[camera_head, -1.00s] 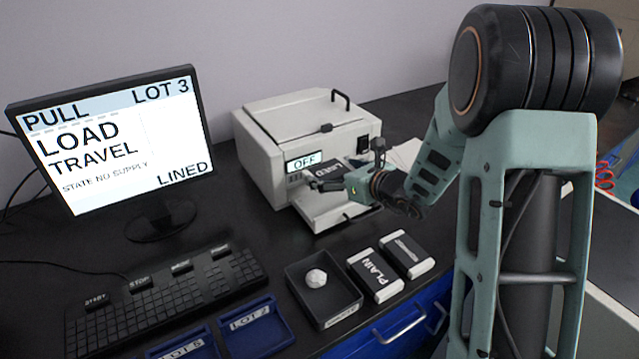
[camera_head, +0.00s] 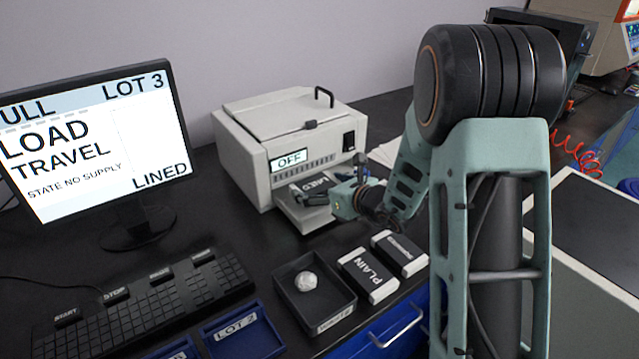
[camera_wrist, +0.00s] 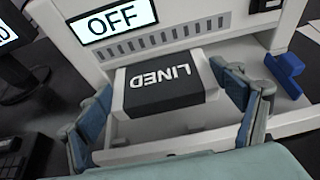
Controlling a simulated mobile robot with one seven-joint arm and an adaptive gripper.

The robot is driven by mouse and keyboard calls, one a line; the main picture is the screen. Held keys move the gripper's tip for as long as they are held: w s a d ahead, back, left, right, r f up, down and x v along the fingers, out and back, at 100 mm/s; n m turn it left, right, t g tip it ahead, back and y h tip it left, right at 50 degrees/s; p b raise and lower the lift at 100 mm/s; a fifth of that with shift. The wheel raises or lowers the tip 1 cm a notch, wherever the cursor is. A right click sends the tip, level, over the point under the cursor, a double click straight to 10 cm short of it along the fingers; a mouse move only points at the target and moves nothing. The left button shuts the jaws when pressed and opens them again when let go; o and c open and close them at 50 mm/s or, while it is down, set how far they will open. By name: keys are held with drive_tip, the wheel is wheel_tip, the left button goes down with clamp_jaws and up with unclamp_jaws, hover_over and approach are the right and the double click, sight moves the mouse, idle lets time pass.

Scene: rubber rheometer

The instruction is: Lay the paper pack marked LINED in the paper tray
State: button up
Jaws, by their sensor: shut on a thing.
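The dark paper pack marked LINED (camera_head: 312,183), with white ends, is between the fingers of my gripper (camera_head: 328,193) at the front of the white machine. In the wrist view the pack (camera_wrist: 165,84) lies flat under the OFF display, its label upside down. My gripper (camera_wrist: 170,102) is shut on it, one finger at each side. The pale paper tray (camera_head: 305,216) juts out from the machine below the pack. The pack is over or on the tray; I cannot tell whether its underside touches.
The white machine (camera_head: 245,160) stands behind the tray. In front are a black bin (camera_head: 325,314) with a white crumpled ball, a PLAIN pack (camera_head: 368,275) and another dark pack (camera_head: 400,253). The monitor (camera_head: 165,130) and keyboard (camera_head: 150,305) are at left. A blue piece (camera_wrist: 285,68) is right of the pack.

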drive_tip(key=o, duration=1.2)
drive_tip(key=shift+c, duration=0.2)
drive_tip(key=shift+f, duration=0.1)
drive_tip(key=s+d+r+p, duration=0.2)
drive_tip(key=s+r+p, duration=0.1)
drive_tip(key=r, duration=0.4)
drive_tip(key=shift+s+p, duration=0.2)
drive_tip(key=shift+p, duration=0.4)
drive_tip(key=shift+d, duration=0.1)
